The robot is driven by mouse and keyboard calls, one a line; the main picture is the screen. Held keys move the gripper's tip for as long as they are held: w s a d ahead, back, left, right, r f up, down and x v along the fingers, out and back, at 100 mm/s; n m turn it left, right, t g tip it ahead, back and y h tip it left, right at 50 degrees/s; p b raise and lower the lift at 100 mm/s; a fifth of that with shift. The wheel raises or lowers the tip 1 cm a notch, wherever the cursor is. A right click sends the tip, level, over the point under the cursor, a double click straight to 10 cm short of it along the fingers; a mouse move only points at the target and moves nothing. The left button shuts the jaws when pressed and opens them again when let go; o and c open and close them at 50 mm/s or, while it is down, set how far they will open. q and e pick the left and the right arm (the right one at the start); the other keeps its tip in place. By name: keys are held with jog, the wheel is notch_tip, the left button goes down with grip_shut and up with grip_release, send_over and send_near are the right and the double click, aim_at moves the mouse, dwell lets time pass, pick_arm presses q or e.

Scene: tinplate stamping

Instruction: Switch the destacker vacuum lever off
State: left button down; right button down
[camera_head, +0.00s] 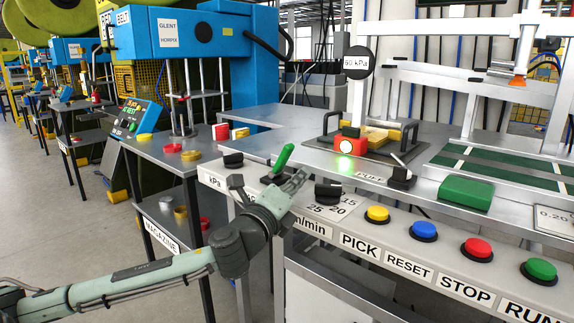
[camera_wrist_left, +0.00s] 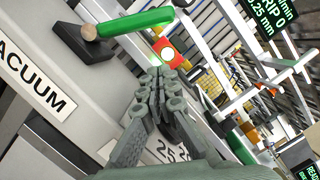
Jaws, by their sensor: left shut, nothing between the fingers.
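The vacuum lever has a green handle (camera_head: 283,158) on a black base (camera_head: 272,179), on the front ledge of the console. The handle slants up and to the right in the head view. In the left wrist view the green handle (camera_wrist_left: 138,22) crosses the top, beside the VACUUM label (camera_wrist_left: 35,75). My left gripper (camera_head: 300,177) is shut and empty, just right of the lever and low beside the handle; its fingers partly hide the label below. In the left wrist view its fingertips (camera_wrist_left: 162,72) are below and right of the handle, seemingly apart from it. My right gripper is out of view.
A black kPa knob (camera_head: 233,160) stands left of the lever and another black knob (camera_head: 328,192) stands right of it. A second small lever (camera_head: 401,174) is by the PUFF label. Coloured push buttons line the ledge to the right. A red lamp box (camera_head: 350,146) glows behind.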

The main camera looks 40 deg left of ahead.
aim_at(282, 161)
pick_arm(q)
jog(key=shift+a+r, duration=0.3)
jog(key=shift+a, duration=0.25)
jog(key=shift+a+r, duration=0.3)
jog(key=shift+a, duration=0.2)
jog(key=shift+a+r, duration=0.35)
jog(key=shift+a, duration=0.35)
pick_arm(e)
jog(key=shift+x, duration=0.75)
pick_arm(q)
jog(key=shift+w+r+p, duration=0.15)
jog(key=shift+r+p, duration=0.05)
jog(key=shift+p, duration=0.15)
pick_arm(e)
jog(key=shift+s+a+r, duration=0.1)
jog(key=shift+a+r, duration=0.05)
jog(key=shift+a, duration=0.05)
